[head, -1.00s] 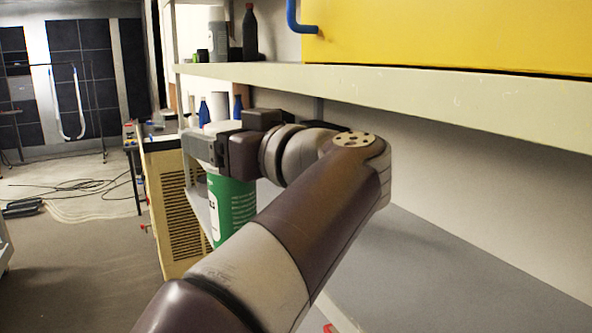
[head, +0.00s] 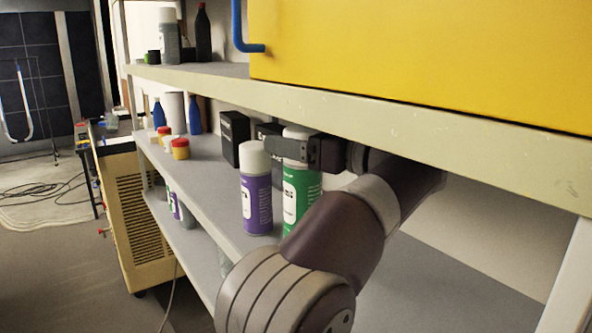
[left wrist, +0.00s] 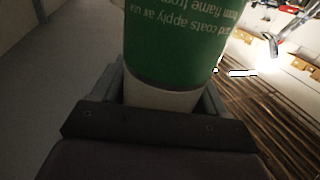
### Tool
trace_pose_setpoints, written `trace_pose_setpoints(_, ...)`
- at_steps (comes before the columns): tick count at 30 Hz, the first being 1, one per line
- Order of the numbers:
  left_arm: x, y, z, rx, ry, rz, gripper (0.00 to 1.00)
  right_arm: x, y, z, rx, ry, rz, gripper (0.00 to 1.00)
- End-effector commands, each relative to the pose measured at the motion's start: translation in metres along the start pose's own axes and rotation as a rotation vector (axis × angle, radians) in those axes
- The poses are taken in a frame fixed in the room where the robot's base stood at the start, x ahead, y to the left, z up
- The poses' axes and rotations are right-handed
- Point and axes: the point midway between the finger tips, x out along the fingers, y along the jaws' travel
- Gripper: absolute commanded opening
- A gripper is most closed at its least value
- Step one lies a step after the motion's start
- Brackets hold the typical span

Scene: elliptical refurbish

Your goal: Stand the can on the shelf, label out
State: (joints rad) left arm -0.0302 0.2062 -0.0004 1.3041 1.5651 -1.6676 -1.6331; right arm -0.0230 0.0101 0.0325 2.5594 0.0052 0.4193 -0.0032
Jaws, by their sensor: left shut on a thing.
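The green spray can (head: 303,190) with white lettering and a white top is upright in the head view, just right of a purple can. My left gripper (head: 292,148) is shut on its white top; in the left wrist view the fingers (left wrist: 165,95) close around that white part. White label print on the green can (left wrist: 178,40) shows upside down there. In the head view, part of the label faces the front-left. My arm hides the can's base, so I cannot tell whether it touches the middle shelf (head: 210,190). My right gripper is out of view.
The purple can (head: 257,195) stands close on the left. Black boxes (head: 235,138), small red-lidded jars (head: 180,149) and blue bottles (head: 195,115) stand farther along. The upper shelf edge (head: 400,135) runs close above my arm. The shelf surface at lower right is bare.

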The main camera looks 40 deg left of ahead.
Motion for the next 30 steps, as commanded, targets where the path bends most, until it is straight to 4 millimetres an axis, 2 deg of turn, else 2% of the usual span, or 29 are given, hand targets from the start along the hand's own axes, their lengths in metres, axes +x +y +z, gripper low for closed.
trace_pose_setpoints(1, 0.001, -0.002, 0.012, 0.000, 0.001, -0.001, 0.00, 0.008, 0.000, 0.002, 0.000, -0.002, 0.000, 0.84)
trace_pose_setpoints(5, 0.001, -0.002, 0.023, -0.002, 0.002, -0.001, 0.00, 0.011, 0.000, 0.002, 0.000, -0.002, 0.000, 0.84)
trace_pose_setpoints(11, 0.001, -0.002, 0.058, 0.000, 0.002, -0.001, 0.00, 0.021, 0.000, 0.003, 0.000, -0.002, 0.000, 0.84)
trace_pose_setpoints(24, 0.000, 0.002, 0.066, -0.002, 0.001, -0.001, 0.00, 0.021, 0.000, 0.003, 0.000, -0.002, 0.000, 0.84)
trace_pose_setpoints(25, 0.000, 0.002, 0.067, -0.001, 0.000, -0.001, 0.77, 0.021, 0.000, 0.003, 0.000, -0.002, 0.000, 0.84)
trace_pose_setpoints(27, 0.000, 0.002, 0.067, -0.001, 0.000, -0.001, 0.99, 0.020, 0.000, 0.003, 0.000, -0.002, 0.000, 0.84)
trace_pose_setpoints(30, 0.000, 0.002, 0.067, -0.001, 0.000, -0.001, 0.99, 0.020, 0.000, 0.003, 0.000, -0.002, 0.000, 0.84)
